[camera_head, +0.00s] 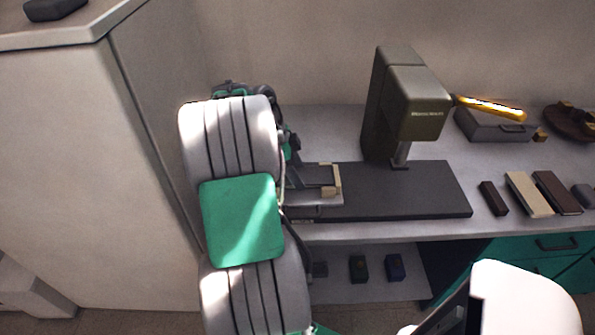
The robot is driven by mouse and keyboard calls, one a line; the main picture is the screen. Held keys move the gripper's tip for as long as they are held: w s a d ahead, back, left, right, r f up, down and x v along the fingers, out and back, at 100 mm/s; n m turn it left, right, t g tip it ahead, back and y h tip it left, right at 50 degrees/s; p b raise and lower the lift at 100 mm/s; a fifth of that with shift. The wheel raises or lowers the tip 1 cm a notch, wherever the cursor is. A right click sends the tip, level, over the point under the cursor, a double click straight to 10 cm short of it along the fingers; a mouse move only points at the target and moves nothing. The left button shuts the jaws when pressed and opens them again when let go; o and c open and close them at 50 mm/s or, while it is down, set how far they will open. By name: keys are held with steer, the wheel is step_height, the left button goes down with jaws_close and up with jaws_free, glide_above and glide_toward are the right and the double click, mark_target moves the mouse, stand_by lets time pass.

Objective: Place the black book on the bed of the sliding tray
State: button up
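The stamping press (407,98) stands on a dark base plate (425,195) on the bench. What looks like the sliding tray (318,199), a light grey bed with a tan block (331,182) at its edge, sits at the left part of the base, partly hidden by my arm. My gripper (296,173) is beside or over the tray, mostly hidden behind my white and green arm; its fingers cannot be made out. I cannot tell whether it holds anything.
A dark blue item (395,267) lies on the lower shelf. Dark brown (493,198) and cream (528,194) covers lie right of the base. A grey case (494,126) stands behind, near a yellow-handled tool (490,107). A tall cabinet (80,180) bounds the left.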

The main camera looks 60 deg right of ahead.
steer(key=o, duration=0.5)
steer(key=shift+r+p, duration=0.3)
steer(key=shift+p, duration=0.05)
steer(key=p+v, duration=0.2)
steer(key=v, duration=1)
steer(key=w+a+r+n+t+h, duration=0.2)
steer(key=w+a+n+t, duration=0.1)
steer(key=w+a+n, duration=0.7)
steer(key=a+f+n+t+y, duration=0.1)
steer(key=a+n, duration=0.6)
steer(key=a, duration=0.3)
steer(key=s+a+f+n+t+y, duration=0.1)
steer(key=a+f+n+t, duration=0.1)
steer(key=a+n, duration=0.5)
steer(key=a+f+n+t+y, duration=0.1)
steer(key=a+n, duration=0.6)
steer(key=a, duration=0.7)
steer(key=shift+s+a+f+y, duration=0.25)
steer(key=shift+a+f+y, duration=0.1)
steer(key=shift+f+y, duration=0.2)
steer(key=shift+d, duration=0.1)
steer(key=shift+c, duration=0.3)
